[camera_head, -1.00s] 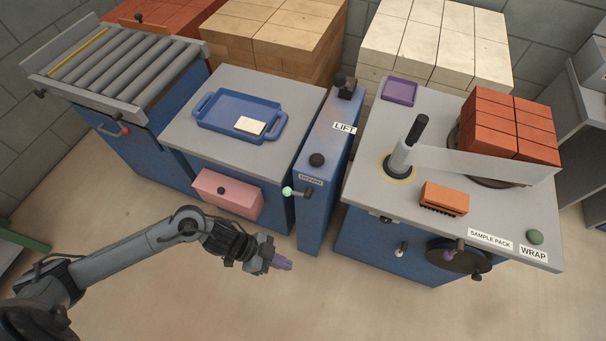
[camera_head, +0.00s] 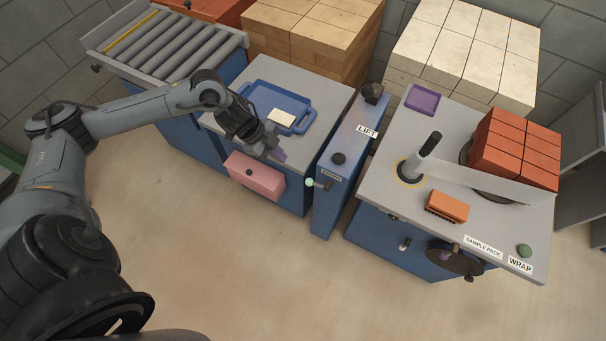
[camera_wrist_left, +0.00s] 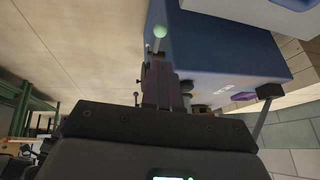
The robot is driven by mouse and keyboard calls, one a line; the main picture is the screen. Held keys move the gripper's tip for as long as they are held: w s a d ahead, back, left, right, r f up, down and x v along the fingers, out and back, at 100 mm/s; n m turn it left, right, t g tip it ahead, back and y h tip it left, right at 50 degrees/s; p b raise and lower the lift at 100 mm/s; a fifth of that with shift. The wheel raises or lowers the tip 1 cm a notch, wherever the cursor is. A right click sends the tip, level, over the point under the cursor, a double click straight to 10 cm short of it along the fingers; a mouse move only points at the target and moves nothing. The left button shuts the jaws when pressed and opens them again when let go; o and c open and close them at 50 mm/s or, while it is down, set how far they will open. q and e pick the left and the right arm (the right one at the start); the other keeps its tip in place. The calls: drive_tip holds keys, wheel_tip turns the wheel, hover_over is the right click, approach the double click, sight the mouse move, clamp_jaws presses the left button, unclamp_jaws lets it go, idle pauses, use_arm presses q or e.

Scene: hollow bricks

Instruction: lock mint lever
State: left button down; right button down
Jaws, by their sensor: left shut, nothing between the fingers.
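The mint lever has a round mint knob (camera_head: 310,182) on a short dark stem. It sticks out from the front of the blue LIFT column (camera_head: 340,190), low on its left side. In the left wrist view the mint knob (camera_wrist_left: 159,31) shows just beyond the fingers. My left gripper (camera_head: 276,154) is shut and empty, above and left of the knob, near the front edge of the grey tabletop. Its fingers (camera_wrist_left: 161,88) look apart from the knob in the left wrist view. My right gripper is in neither view.
A pink drawer front (camera_head: 256,176) juts out just below my left gripper. A blue tray (camera_head: 262,92) with a pale block (camera_head: 281,117) lies on the table behind it. The wrap table (camera_head: 385,195) stands to the right. The floor in front is clear.

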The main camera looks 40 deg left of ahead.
sight(307, 180)
use_arm(q)
drive_tip(key=shift+f, duration=0.1)
